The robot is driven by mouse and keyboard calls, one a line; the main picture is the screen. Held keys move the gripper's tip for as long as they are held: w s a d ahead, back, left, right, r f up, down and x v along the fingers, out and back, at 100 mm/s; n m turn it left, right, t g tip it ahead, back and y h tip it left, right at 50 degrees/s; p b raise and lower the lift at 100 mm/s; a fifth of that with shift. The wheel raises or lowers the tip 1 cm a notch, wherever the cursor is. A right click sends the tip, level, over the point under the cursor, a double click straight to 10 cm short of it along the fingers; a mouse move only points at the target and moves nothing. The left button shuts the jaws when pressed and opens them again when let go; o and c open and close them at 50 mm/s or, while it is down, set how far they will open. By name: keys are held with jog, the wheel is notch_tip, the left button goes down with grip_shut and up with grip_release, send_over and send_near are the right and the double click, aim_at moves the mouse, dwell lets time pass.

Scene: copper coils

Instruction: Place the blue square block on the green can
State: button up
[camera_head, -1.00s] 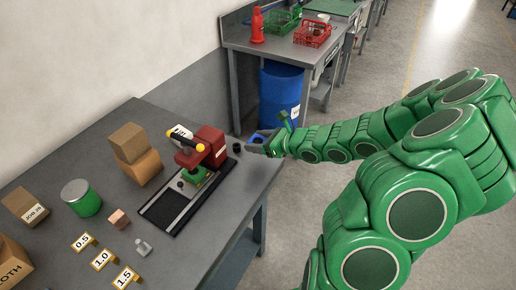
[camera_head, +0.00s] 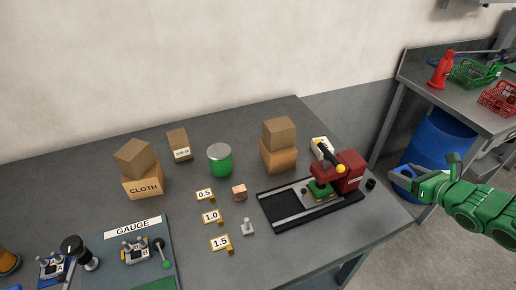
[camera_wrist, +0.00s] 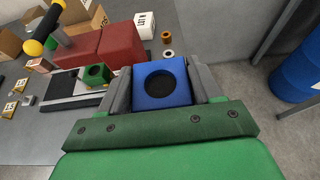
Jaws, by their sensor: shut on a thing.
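The blue square block (camera_wrist: 161,92), with a round dark hole in its top, sits between the two grey fingers of my gripper (camera_wrist: 160,88) in the wrist view. My gripper is shut on it. In the head view my gripper (camera_head: 398,174) is at the right, beyond the table's right edge, with a bit of the blue block (camera_head: 403,172) showing. The green can (camera_head: 220,160) has a grey lid and stands upright at the middle back of the table, well left of my gripper. Nothing rests on its lid.
A red press (camera_head: 348,172) on a black base stands between my gripper and the can. Stacked cardboard boxes (camera_head: 279,145) stand just right of the can. Number tags, a small copper-coloured cube (camera_head: 239,193) and a grey weight (camera_head: 248,227) lie in front of it.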

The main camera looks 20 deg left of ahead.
notch_tip(320, 180, up, 14)
jog(key=s+a+n+g+y, duration=0.25)
jog(key=a+n+g, duration=0.25)
jog(key=a, duration=2)
jog(key=s+a+n+g+y, duration=0.1)
jog(key=s+a+g, duration=0.1)
jog(key=s+a, duration=0.35)
jog(key=s+a+n+g, duration=0.1)
jog(key=s+a+n, duration=0.15)
jog(key=a, duration=0.65)
jog(key=s+a+n+g+y, duration=0.1)
jog(key=s+a+g, duration=0.1)
jog(key=s+a, duration=0.45)
send_over(219, 150)
jog(key=s+d, duration=0.1)
jog(key=shift+m+h, duration=0.25)
jog(key=shift+h, duration=0.1)
notch_tip(219, 150, down, 13)
jog(key=shift+s+f, duration=0.15)
jog(key=shift+f, duration=0.05)
jog(key=shift+w+a+f, duration=0.25)
jog(key=shift+w+f, duration=0.05)
jog(key=shift+f, duration=0.25)
jog(key=shift+w+a+f, duration=0.25)
jog(key=shift+w+f, duration=0.05)
jog(key=shift+f, duration=1.5)
jog(key=shift+f, duration=0.1)
